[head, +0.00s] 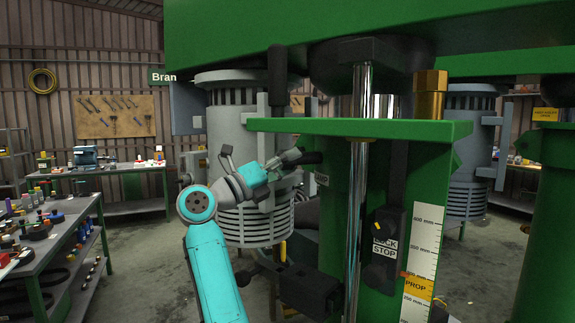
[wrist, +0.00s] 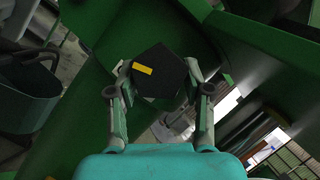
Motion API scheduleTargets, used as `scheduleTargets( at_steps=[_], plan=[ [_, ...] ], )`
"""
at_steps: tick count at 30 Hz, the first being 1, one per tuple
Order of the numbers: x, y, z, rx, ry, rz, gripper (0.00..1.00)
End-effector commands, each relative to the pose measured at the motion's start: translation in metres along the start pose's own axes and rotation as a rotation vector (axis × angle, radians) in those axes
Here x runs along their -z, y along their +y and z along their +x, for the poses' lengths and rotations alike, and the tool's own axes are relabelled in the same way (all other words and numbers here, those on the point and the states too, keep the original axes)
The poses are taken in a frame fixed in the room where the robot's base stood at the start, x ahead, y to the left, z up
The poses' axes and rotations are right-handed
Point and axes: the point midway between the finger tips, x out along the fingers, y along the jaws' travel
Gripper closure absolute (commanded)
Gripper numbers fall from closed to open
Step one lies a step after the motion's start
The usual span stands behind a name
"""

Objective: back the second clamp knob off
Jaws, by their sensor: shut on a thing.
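A black clamp knob (head: 313,158) sticks out at the left side of the green machine column, just above a partly hidden white label ending in "MP" (head: 322,180). In the wrist view the knob (wrist: 168,88) is a dark, many-sided cap with a yellow mark (wrist: 143,70) on its face. My gripper (head: 298,157) reaches it from the left in the head view. In the wrist view my gripper's fingers (wrist: 158,82) are shut on the knob, one on each side. The knob's stem is hidden. I cannot tell whether the knob is loose.
A green plate (head: 360,127) overhangs the knob, and a chrome rod (head: 356,220) stands to its right. A black block (head: 310,292) juts out below. A grey ribbed motor housing (head: 250,225) stands behind my arm. A bench with small parts (head: 50,235) is at left.

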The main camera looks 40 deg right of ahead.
Motion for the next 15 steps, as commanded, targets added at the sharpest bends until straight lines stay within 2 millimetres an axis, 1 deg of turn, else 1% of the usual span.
scheduleTargets(
  at_steps=[15],
  plan=[
    [-0.0031,-0.0065,0.0014,-0.187,-0.024,-0.449,0.85]
  ],
)
